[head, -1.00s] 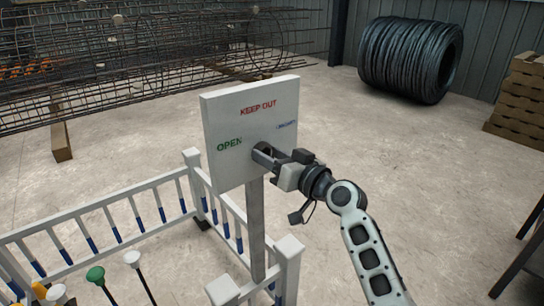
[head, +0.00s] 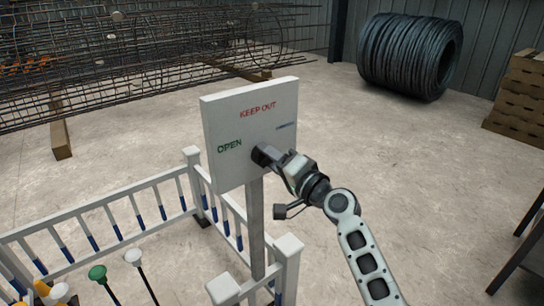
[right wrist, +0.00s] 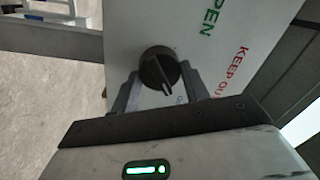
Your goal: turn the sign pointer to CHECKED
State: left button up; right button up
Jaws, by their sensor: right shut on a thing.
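A white sign board (head: 228,118) stands on a grey post in the head view. It reads KEEP OUT in red at the top, OPEN in green at the left, and a small blue word at the right, too small to read now. The black round pointer knob (right wrist: 157,66) sits on the board in the right wrist view. Its raised ridge points down towards the blue lettering (right wrist: 181,99). My right gripper (head: 263,156) is at the board's face, its fingers shut on the knob, one on each side. My left gripper is out of view.
A white fence (head: 110,205) with blue-marked bars runs left of and below the sign. Several capped stakes (head: 97,273) stand at the bottom left. A wire coil (head: 408,55), stacked boards (head: 518,100) and a rebar cage (head: 150,55) lie further back. The floor right of the sign is open.

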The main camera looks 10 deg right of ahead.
jog(key=shift+m, duration=0.6)
jog(key=o, duration=1)
jog(key=b+v, duration=0.2)
jog(key=v, duration=1.4)
jog(key=shift+f, duration=0.1)
